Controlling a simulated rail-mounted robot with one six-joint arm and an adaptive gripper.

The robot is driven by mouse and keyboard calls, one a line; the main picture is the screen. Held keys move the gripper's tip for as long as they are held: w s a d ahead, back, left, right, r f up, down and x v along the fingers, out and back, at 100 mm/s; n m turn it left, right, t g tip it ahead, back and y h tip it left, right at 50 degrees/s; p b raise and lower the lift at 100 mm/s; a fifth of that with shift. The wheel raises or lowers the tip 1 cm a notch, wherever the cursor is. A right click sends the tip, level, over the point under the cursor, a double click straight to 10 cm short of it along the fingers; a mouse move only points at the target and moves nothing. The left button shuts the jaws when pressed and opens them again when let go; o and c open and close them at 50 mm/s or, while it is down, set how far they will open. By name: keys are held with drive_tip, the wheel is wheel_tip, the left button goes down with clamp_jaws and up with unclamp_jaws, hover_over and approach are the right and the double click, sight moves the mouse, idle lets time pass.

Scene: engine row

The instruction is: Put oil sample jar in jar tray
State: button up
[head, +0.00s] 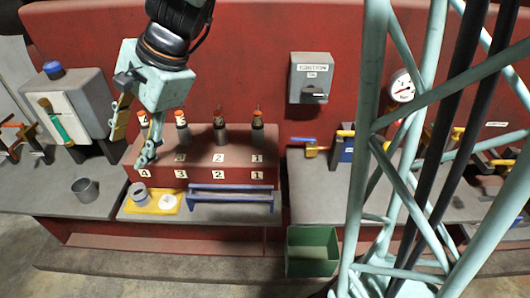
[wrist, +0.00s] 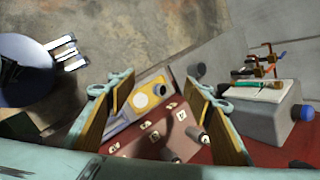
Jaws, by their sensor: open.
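My gripper (head: 133,142) is open and empty, in the air above the left end of the numbered red block. In the wrist view its fingers (wrist: 165,90) stand wide apart with the tray between them in the picture. A yellow tray (head: 166,209) lies on the grey bench at the block's front left. It bears a small grey round vessel (head: 140,196) and a flat white disc (head: 168,202). A grey open cup (head: 85,190) stands upright on the bench left of the tray, apart from it. I cannot tell which grey vessel is the oil sample jar.
The red block (head: 215,150) carries several capped dark bottles or plugs with number tags. A blue rack (head: 231,198) lies right of the tray. A green bin (head: 312,251) stands below the bench edge. A grey box (head: 75,105) stands at the left.

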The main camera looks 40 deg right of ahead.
drive_tip(key=s+d+r+n+h, duration=0.1)
drive_tip(key=s+d+r+n, duration=0.2)
drive_tip(key=s, duration=0.7)
drive_tip(key=s+d+r+n+h, duration=0.2)
drive_tip(key=s+d+r+n, duration=0.1)
drive_tip(key=s+d+n, duration=0.3)
drive_tip(key=s+d+r+n+h, duration=0.2)
drive_tip(key=s+d+r+n, duration=0.2)
drive_tip(key=s, duration=0.9)
drive_tip(key=d, duration=0.3)
drive_tip(key=shift+s+d+n+t, duration=0.35)
drive_tip(key=shift+n+t, duration=0.05)
